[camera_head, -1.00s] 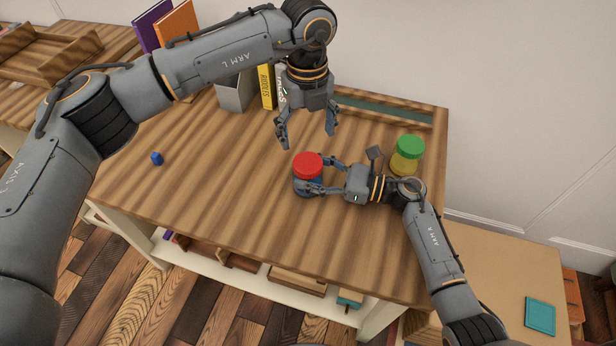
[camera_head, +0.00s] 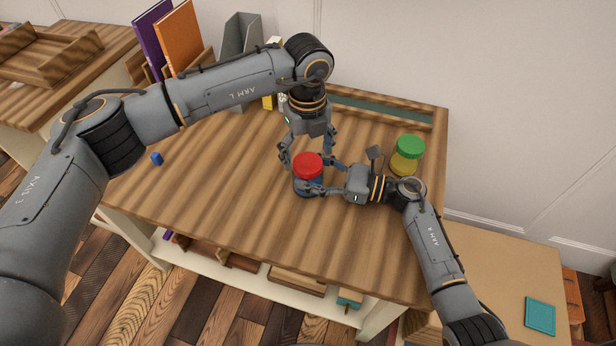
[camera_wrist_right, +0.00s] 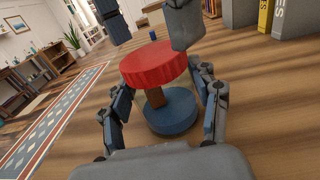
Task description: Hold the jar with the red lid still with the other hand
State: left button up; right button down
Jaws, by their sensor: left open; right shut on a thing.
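The jar with the red lid (camera_head: 308,166) stands upright on the plank tabletop, with a blue lower part. It also shows in the right wrist view (camera_wrist_right: 153,64), with blue below the red lid and something brown between. My right gripper (camera_head: 322,177) is shut on the jar's body from the right, one finger on each side. My left gripper (camera_head: 307,150) points down just above and behind the red lid. Its fingers are spread, and the tips are near lid height on either side. Whether they touch the lid I cannot tell. The left fingers also show at the top of the right wrist view (camera_wrist_right: 146,30).
A jar with a green lid (camera_head: 410,148) and yellow body stands close behind my right wrist. A small blue object (camera_head: 156,159) lies at the left. Books and a grey holder (camera_head: 240,50) stand at the back. The tabletop's (camera_head: 220,200) front left is clear.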

pick_arm(q)
jog(key=shift+f, duration=0.95)
